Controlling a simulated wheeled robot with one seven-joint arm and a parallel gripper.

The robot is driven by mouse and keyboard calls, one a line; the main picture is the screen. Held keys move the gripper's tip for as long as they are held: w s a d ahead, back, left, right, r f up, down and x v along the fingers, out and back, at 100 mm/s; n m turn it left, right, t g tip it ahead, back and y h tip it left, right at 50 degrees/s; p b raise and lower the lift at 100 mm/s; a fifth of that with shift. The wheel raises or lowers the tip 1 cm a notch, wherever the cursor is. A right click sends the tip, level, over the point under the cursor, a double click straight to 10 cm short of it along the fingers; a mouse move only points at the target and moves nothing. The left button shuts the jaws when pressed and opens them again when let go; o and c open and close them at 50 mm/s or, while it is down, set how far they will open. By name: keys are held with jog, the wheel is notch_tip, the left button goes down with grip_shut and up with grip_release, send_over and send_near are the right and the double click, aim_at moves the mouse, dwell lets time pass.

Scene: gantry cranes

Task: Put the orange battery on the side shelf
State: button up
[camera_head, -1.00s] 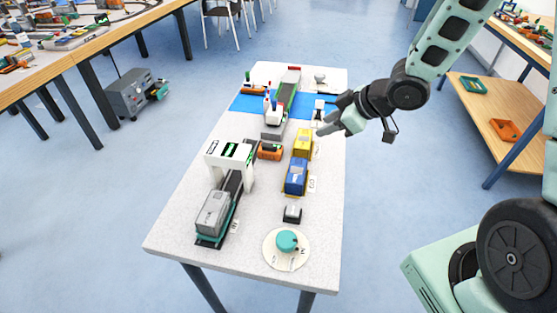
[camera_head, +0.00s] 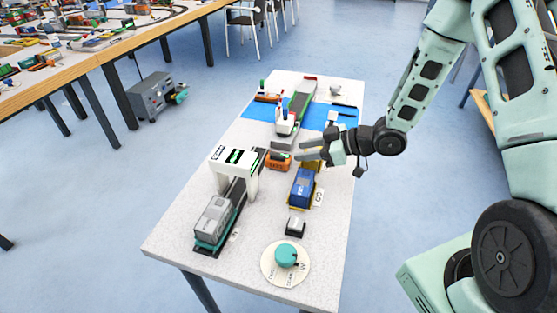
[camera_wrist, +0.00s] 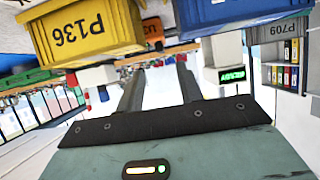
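The orange block (camera_head: 278,161), which I take for the orange battery, sits mid-table between the white gantry crane and the wagons. It has dark marks on its side. In the wrist view an orange piece (camera_wrist: 152,30) shows between the yellow and blue wagons, beyond the fingers. My gripper (camera_head: 303,151) is right of the block, over the yellow wagon, its fingers pointing left. The fingers (camera_wrist: 158,75) are apart with nothing seen between them. Only a sliver of what may be the wooden side shelf (camera_head: 483,104) shows behind my arm.
The white gantry crane (camera_head: 235,160) stands left of the block, with a grey wagon (camera_head: 216,216) in front. The blue wagon (camera_head: 302,187) and yellow wagon (camera_wrist: 85,28) are close to my gripper. A teal knob (camera_head: 286,255) is at the front.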

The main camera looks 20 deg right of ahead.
aim_at(278, 156)
jog(key=shift+p+x, duration=0.55)
jog(key=shift+x, duration=2.75)
jog(key=shift+s, duration=0.1)
grip_shut()
